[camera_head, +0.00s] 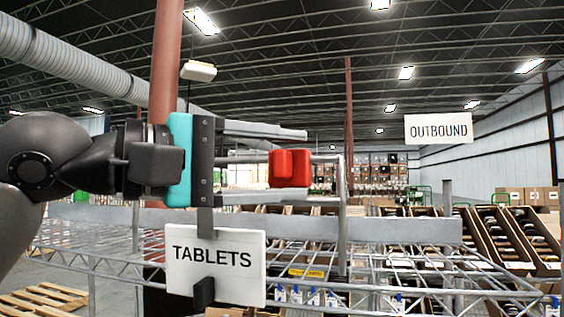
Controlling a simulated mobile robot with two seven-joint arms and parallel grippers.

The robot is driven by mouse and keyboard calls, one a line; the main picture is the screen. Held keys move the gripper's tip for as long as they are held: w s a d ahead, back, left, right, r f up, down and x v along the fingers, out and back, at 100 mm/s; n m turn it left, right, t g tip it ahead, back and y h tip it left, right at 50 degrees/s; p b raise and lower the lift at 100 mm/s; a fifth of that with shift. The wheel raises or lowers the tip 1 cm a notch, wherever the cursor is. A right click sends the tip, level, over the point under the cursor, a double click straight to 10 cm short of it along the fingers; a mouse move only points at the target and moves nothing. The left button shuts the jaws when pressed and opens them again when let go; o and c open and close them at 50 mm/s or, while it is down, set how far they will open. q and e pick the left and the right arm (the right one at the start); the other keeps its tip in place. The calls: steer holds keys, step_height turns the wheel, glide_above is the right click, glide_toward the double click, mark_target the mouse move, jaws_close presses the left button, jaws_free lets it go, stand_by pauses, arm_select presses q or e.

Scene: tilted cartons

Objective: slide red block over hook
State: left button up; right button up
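The red block (290,169) is in the middle of the view, off any surface, between the fingers of my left gripper (289,164). A thin grey metal rod (326,158), which looks like the hook, runs level at the block's height and meets a grey upright just to the right. The block overlaps the rod's line; I cannot tell whether it is around the rod or in front of it. My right gripper is not in view.
A white TABLETS sign (215,266) hangs below my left gripper. A wire shelf (400,262) spans the lower view, with a grey rail (400,230) along it. Tilted cartons (525,240) stand behind at right. An OUTBOUND sign (438,127) hangs at upper right.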

arm_select(q)
steer(key=shift+a+r, duration=0.1)
steer(key=shift+r, duration=0.1)
jaws_close()
